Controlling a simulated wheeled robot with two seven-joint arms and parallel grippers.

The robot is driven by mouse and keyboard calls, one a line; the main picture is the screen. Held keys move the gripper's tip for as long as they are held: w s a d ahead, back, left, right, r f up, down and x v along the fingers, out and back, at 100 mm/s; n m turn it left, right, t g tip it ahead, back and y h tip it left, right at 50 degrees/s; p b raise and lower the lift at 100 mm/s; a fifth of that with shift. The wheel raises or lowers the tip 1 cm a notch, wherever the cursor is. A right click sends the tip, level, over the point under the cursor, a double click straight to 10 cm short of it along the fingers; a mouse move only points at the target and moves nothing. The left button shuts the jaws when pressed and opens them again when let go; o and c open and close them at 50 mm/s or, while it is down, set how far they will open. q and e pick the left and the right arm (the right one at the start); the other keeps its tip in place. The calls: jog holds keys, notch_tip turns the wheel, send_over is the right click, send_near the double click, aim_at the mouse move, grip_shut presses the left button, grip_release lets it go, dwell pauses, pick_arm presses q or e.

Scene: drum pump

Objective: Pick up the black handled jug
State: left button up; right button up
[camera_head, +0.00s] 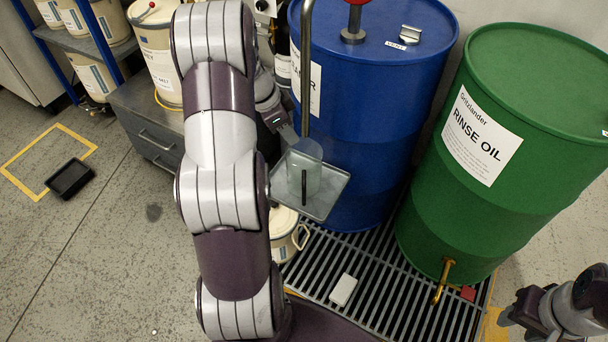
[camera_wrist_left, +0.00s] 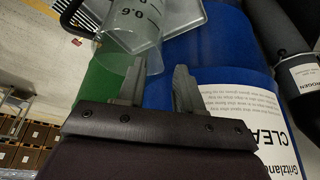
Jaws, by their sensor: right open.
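The clear jug (camera_head: 301,172) has a black handle (camera_head: 304,188) and stands on a grey tray (camera_head: 326,205) at the front of the blue drum. In the left wrist view, the jug (camera_wrist_left: 140,38) shows measuring marks, with its handle (camera_wrist_left: 74,18) on the far left side. My left gripper (camera_head: 288,133) is just above and behind the jug in the head view. Its two fingers (camera_wrist_left: 157,85) are apart with nothing held between them, pointing towards the jug. My right gripper (camera_head: 520,308) is open at the lower right, far from the jug.
The blue drum (camera_head: 365,110), with a pump pipe (camera_head: 306,70), stands close behind the tray. A green drum (camera_head: 500,130) with a brass tap (camera_head: 444,280) is to the right. A cream bucket (camera_head: 290,240) is below the tray. A white block (camera_head: 343,290) lies on the floor grating (camera_head: 380,300).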

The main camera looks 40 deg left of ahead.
pick_arm(q)
jog(key=x, duration=0.4)
jog(key=shift+r, duration=0.1)
grip_shut()
jog(key=shift+r, duration=0.1)
